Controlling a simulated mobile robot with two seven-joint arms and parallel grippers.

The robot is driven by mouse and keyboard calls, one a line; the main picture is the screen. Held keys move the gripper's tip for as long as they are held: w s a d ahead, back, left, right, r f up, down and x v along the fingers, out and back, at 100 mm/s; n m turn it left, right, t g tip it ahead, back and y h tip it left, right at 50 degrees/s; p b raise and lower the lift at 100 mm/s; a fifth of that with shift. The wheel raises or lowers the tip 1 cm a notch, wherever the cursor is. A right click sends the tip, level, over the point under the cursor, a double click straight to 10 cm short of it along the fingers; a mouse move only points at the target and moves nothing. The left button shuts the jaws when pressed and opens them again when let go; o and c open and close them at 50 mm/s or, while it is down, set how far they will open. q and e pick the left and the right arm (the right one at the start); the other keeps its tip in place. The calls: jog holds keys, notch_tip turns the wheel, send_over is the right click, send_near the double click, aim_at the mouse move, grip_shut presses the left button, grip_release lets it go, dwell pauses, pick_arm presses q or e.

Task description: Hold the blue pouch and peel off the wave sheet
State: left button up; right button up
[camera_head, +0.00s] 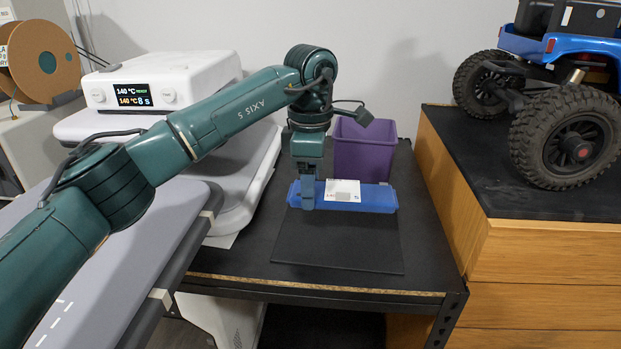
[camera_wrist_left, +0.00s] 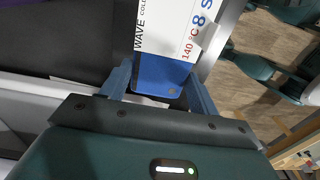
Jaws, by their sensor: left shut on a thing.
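The blue pouch (camera_head: 378,198) lies lengthwise from left to right at the back of the black mat, in front of the purple bin. Whether it rests on the mat or is slightly raised I cannot tell. The white wave sheet (camera_head: 342,190) is on its upper face near the middle. My left gripper (camera_head: 308,199) points down at the pouch's left end and is shut on it. In the left wrist view the pouch's end (camera_wrist_left: 160,78) sits between the two fingers. The printed sheet (camera_wrist_left: 165,32) lies just beyond the fingertips, reading "WAVE" and "140 °C 8 S". My right gripper is not in view.
A purple bin (camera_head: 364,152) stands directly behind the pouch. The black mat (camera_head: 340,245) is bare in front. A white heat press (camera_head: 165,80) is to the left, behind my arm. A wooden cabinet (camera_head: 505,240) with a blue crawler (camera_head: 560,95) on top rises to the right.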

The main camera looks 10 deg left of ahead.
pick_arm(q)
jog(key=b, duration=0.2)
send_over(310, 232)
jog(key=shift+f, duration=2.2)
jog(key=shift+f+b, duration=0.95)
jog(key=shift+f, duration=0.75)
